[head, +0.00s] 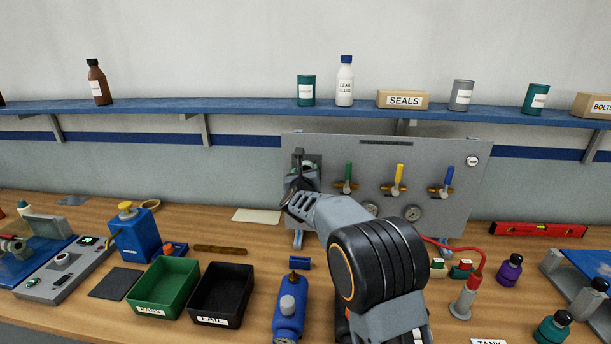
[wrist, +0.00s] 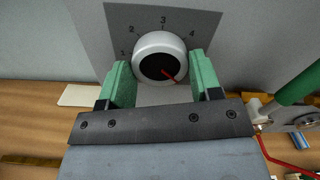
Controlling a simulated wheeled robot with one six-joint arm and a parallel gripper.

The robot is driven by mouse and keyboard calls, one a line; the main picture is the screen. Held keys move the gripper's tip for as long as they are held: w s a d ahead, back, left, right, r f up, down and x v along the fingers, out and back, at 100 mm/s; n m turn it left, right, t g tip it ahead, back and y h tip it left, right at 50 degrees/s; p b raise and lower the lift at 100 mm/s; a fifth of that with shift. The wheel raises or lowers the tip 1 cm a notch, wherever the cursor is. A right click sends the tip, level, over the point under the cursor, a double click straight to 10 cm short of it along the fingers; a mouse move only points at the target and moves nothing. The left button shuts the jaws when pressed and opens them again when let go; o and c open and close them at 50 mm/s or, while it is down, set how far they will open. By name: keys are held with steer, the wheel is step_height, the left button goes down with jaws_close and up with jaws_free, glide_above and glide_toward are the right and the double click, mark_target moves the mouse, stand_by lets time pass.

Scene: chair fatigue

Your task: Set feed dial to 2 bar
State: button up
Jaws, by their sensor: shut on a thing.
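The feed dial (wrist: 150,45) is a round white knob with a black centre on a dark grey plate (wrist: 205,22) in the wrist view. The numbers 1, 2, 3 and 4 run around its upper side. A red pointer mark points to the lower right, away from the 2 at upper left. My gripper (wrist: 162,74) has its green fingers on the knob's left and right sides, shut on it. In the head view, my gripper (head: 302,180) is at the left end of the grey panel (head: 375,152) and mostly hides the dial.
Green (head: 348,175), yellow (head: 399,177) and blue (head: 448,178) valve handles stand right of the dial on the panel, above gauges. A blue bottle (head: 289,315), green bin (head: 163,287) and black bin (head: 221,292) stand on the bench in front. A shelf (head: 250,106) runs above.

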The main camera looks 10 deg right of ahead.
steer(key=shift+n+p, duration=3.2)
steer(key=shift+n, duration=14.2)
steer(key=o, duration=0.9)
steer(key=shift+s, duration=0.1)
